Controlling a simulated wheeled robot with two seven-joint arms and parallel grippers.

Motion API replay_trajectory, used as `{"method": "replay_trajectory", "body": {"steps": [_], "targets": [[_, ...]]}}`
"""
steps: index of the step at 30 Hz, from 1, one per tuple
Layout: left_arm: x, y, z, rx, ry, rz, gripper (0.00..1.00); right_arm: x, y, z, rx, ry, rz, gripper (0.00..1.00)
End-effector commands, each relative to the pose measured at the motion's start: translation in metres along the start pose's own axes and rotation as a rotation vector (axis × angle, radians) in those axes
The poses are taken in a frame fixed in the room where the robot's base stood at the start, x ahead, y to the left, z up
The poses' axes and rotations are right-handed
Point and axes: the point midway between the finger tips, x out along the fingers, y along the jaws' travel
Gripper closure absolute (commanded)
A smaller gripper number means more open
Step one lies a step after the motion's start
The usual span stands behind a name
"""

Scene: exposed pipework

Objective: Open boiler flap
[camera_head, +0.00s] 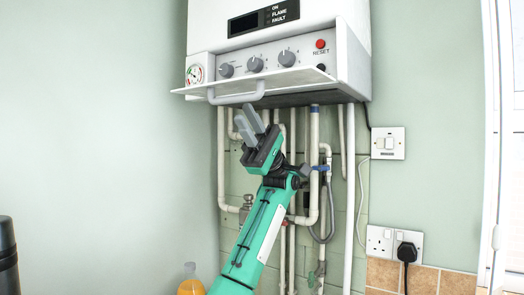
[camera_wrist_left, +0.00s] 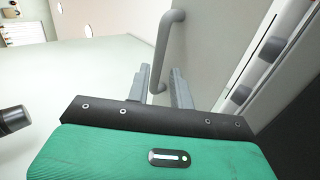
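The white boiler (camera_head: 280,20) hangs on the wall at the top of the head view. Its flap (camera_head: 300,78) is swung outward and nearly level, with the knobs and gauge showing above it. The flap's bar handle (camera_head: 237,98) is on its underside. My left gripper (camera_head: 247,116) is just below the handle, fingers pointing up. In the left wrist view the fingers (camera_wrist_left: 160,78) are apart, and the grey handle (camera_wrist_left: 165,45) shows between and beyond them. Whether either finger touches it I cannot tell. My right gripper is out of view.
Several white pipes (camera_head: 221,160) run down the wall below the boiler, close behind my left arm. Sockets with a black plug (camera_head: 406,250) are at right. A dark cylinder (camera_head: 8,255) and an orange bottle (camera_head: 190,285) stand at lower left. Space left of the boiler is clear.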

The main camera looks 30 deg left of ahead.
Motion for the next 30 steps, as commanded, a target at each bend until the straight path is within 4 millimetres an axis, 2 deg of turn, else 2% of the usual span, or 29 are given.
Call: {"method": "replay_trajectory", "body": {"steps": [3,12,21,30], "targets": [[-0.029,0.001,0.001,0.001,0.001,-0.003,0.78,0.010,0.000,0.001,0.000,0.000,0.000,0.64],[-0.081,0.000,0.001,0.000,0.001,-0.003,0.78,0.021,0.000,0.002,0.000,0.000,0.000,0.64],[-0.103,-0.001,0.001,-0.001,0.000,-0.003,0.78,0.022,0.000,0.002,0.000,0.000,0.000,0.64],[-0.104,-0.001,0.001,-0.001,0.000,-0.002,0.78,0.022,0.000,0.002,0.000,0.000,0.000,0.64]]}}
